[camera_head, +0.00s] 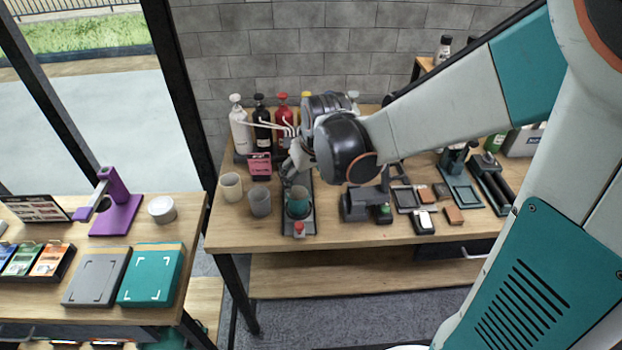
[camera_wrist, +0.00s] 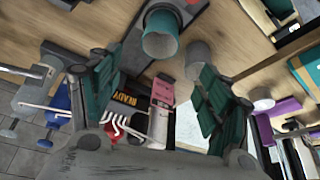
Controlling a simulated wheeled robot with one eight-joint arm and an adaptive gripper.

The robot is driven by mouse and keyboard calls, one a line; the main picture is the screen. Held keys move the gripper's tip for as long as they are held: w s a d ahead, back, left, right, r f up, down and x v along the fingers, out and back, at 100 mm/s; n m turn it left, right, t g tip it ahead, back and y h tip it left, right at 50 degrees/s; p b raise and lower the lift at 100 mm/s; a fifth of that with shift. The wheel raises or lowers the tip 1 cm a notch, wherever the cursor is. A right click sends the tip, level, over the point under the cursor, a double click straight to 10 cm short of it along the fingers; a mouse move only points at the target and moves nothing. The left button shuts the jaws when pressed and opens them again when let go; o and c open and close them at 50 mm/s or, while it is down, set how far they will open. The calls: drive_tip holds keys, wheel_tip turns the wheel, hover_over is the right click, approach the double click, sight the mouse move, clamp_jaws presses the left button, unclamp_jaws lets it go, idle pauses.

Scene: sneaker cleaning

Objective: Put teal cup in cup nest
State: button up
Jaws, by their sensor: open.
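The teal cup (camera_head: 298,205) sits on a long dark stand (camera_head: 312,183) with a red button at its front end, on the middle table. It looks upright, and its dark lower surround could be the cup nest; I cannot tell how deep it sits. The cup also shows at the top of the wrist view (camera_wrist: 160,25), with its open mouth facing the camera. My gripper (camera_head: 291,168) is behind the cup, partly hidden by my wrist. In the wrist view my gripper (camera_wrist: 155,78) has its two teal fingers spread, empty and apart from the cup.
A grey cup (camera_head: 260,203) and a beige cup (camera_head: 231,187) stand left of the teal cup. Bottles (camera_head: 262,125) and a pink holder (camera_head: 260,166) stand behind. A dark grey device (camera_head: 355,204) stands close on the right. The front left table edge is clear.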

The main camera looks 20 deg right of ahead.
drive_tip(key=s+r+t, duration=0.1)
drive_tip(key=s+r, duration=0.4)
drive_tip(key=s, duration=0.4)
drive_tip(key=s+r+t, duration=0.1)
drive_tip(key=s+r, duration=0.4)
drive_tip(key=s, duration=0.4)
drive_tip(key=shift+a+r+m+t, duration=0.2)
drive_tip(key=shift+r+m+t, duration=0.1)
drive_tip(key=shift+m, duration=0.1)
